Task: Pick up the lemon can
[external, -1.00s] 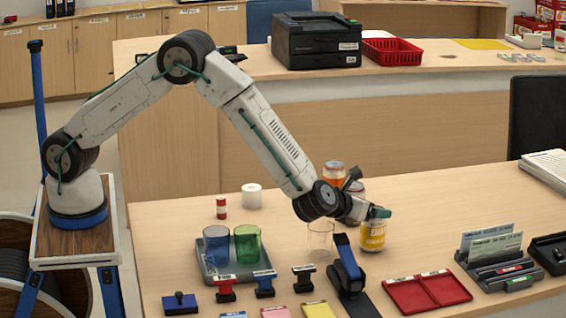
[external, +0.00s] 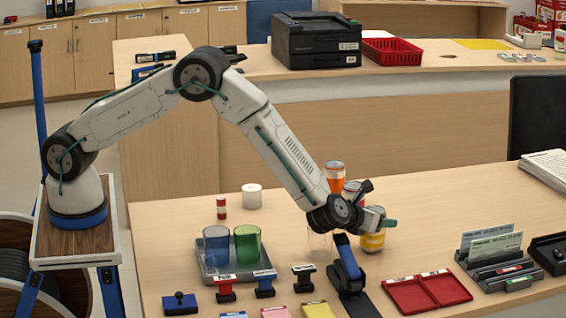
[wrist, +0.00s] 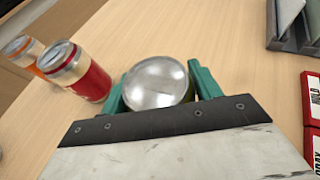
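The lemon can (external: 372,242) is yellow with a pale band and stands upright on the counter. My gripper (external: 378,222) is at its upper part, reaching over from the left. In the wrist view the can's silver top (wrist: 155,82) lies between the two green fingers of my gripper (wrist: 160,88). The fingers are spread on either side of the can, close to its sides. No firm grip shows. The can's lower body is hidden in the wrist view.
A red can (wrist: 78,73) and an orange can (wrist: 22,47) stand close by to the left in the wrist view. Counter to the right is partly clear.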

